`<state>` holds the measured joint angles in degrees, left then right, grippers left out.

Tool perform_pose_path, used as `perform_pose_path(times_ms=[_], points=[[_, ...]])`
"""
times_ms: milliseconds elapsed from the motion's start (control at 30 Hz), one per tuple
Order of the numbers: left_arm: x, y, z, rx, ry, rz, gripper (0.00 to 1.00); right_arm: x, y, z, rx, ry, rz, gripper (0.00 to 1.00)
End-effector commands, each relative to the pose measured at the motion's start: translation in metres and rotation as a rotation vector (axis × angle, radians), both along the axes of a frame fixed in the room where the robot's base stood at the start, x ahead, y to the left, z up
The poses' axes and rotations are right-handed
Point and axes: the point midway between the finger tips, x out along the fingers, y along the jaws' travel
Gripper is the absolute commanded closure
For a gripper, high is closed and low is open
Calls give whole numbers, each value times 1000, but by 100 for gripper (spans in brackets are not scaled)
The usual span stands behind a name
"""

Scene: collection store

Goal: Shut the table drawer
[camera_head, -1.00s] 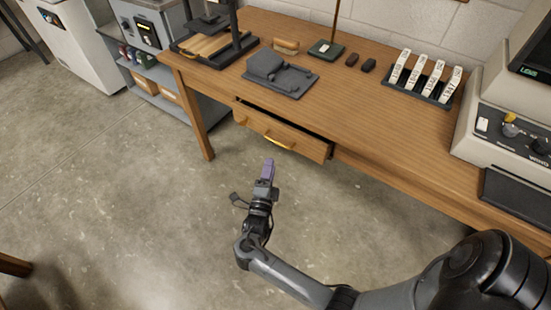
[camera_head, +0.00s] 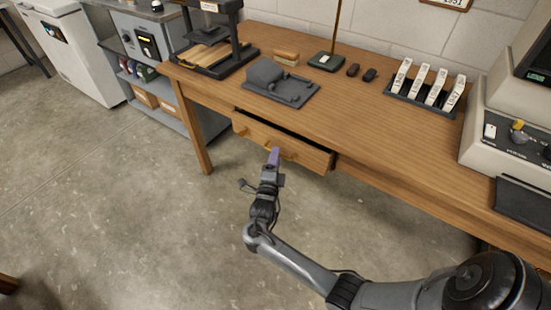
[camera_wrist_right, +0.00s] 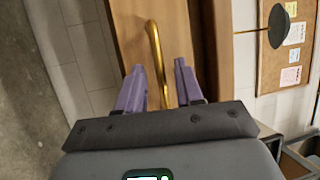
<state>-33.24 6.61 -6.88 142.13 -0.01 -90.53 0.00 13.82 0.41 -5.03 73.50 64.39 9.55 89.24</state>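The wooden table (camera_head: 375,145) has a drawer (camera_head: 312,158) that stands partly open, with a dark gap behind the top of its front. My right gripper (camera_head: 275,153) is in front of the drawer, its purple fingers overlapping the middle of the front and hiding part of the handle. In the right wrist view the brass handle (camera_wrist_right: 155,50) runs between the two spread fingers of my right gripper (camera_wrist_right: 158,78). The fingers are apart, with space on both sides of the handle; contact cannot be told. My left gripper is not in view.
On the tabletop are a grey moulded tray (camera_head: 300,97), a rack of white labelled pieces (camera_head: 430,101) and a black-framed press (camera_head: 215,50). A beige machine (camera_head: 500,140) stands at the right. The floor (camera_head: 130,215) before the drawer is clear apart from my arm.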

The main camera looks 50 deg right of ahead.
Motion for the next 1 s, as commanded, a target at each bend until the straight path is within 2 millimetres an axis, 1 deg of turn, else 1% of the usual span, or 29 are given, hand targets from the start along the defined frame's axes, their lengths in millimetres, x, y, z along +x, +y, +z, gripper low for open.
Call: perform_pose_path(times_ms=[133,367,400,467,600,633,1000], points=[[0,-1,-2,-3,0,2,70,3,-4,1,1,0,0,64],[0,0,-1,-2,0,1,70,3,-4,1,1,0,0,64],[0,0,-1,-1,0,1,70,3,-4,1,1,0,0,67],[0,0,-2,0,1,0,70,3,-4,1,1,0,0,76],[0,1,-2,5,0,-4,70,3,-4,1,1,0,0,98],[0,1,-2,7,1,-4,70,3,-4,1,1,0,0,100],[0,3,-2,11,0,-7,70,3,-4,1,1,0,0,100]])
